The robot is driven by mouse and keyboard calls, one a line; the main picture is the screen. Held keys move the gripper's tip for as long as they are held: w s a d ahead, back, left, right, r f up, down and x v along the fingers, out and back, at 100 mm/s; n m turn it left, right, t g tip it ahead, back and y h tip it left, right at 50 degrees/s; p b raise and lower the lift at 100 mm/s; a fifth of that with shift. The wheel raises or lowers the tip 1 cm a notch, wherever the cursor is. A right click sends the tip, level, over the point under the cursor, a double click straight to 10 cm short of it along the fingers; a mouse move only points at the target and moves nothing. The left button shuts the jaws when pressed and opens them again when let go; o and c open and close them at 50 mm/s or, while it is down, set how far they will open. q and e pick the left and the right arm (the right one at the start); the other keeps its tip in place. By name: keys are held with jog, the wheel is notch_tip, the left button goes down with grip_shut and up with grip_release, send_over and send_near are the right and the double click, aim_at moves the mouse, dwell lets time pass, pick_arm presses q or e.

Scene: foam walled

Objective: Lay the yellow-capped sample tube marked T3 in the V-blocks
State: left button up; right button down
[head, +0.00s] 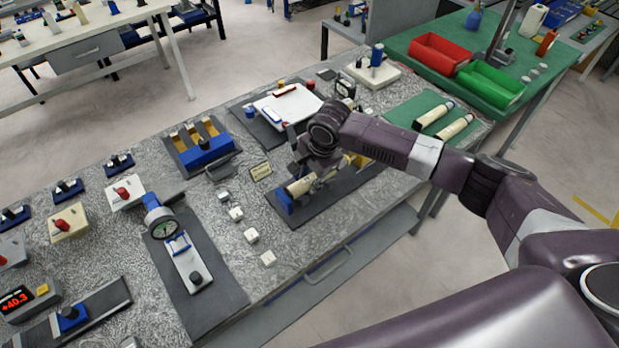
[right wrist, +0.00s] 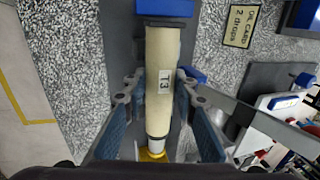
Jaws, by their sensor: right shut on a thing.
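The cream sample tube marked T3 (right wrist: 163,70) lies lengthwise in the right wrist view, with its yellow cap (right wrist: 152,154) at the bottom of the picture. In the head view the tube (head: 301,186) shows only in part under my right gripper (head: 310,172). That gripper is shut on the tube's middle, one finger on each side. The tube's dark end is close to a blue block (head: 284,203) on a dark base plate (head: 325,204). I cannot tell whether the tube touches the V-blocks or hangs just above them. My left gripper is out of view.
A card reading "2 drops" (right wrist: 240,25) stands beside the base plate. Several small white blocks (head: 236,214) and a dial gauge stand (head: 163,228) are to the left.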

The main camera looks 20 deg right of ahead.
jog(key=shift+f, duration=0.65)
jog(key=c, duration=1.6)
grip_release()
jog(key=shift+o, duration=0.5)
